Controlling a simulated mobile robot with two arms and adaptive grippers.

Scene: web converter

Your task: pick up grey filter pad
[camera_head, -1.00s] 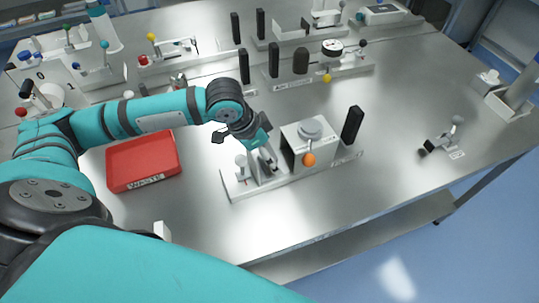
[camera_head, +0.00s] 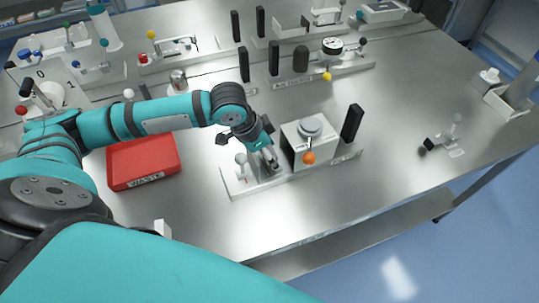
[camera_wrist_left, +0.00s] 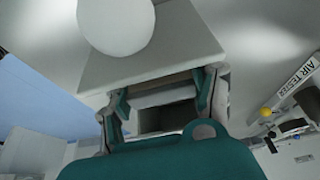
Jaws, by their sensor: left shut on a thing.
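My left gripper (camera_head: 270,162) is at the left side of the metal block with an orange ball knob (camera_head: 308,158), above the white base plate (camera_head: 235,190). In the left wrist view the two fingers (camera_wrist_left: 162,98) are closed on the grey filter pad (camera_wrist_left: 163,95), a flat light-grey piece. It lies in front of a box-like opening (camera_wrist_left: 165,120). In the head view the pad is hidden by the gripper or too small to make out. My right gripper is not in view.
A red tray marked WASTE (camera_head: 143,160) stands to the left. A black upright block (camera_head: 352,124) stands right of the metal block. A small white knob post (camera_head: 241,165) is left of the gripper. The table's front right is mostly clear.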

